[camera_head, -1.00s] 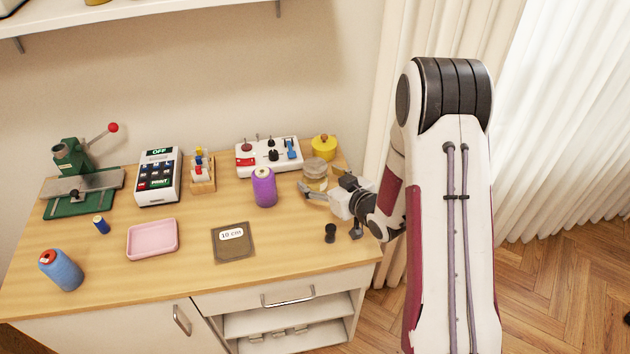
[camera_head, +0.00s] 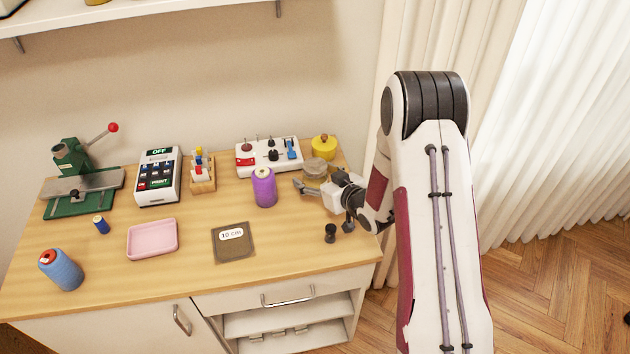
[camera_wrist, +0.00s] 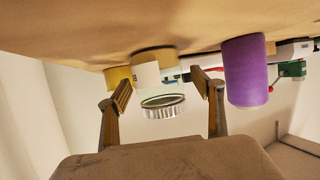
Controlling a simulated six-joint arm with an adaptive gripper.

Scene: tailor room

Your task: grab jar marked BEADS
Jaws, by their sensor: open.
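In the wrist view, where the table appears at the top, the jar (camera_wrist: 162,106) shows between the fingertips, with a silvery ribbed rim and a white label patch. I cannot read its lettering. My gripper (camera_head: 322,202) is low over the table's right side, in front of the jar. Its two fingers (camera_wrist: 162,90) are spread, with nothing held; whether the jar is between them or just beyond is unclear.
A purple thread spool (camera_head: 264,188) stands close left of my gripper. A yellow container (camera_head: 324,146) is behind the jar, and a white switch panel (camera_head: 268,157) is to the left. A small black object (camera_head: 330,233) stands in front. A brown pad (camera_head: 233,243) lies front left.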

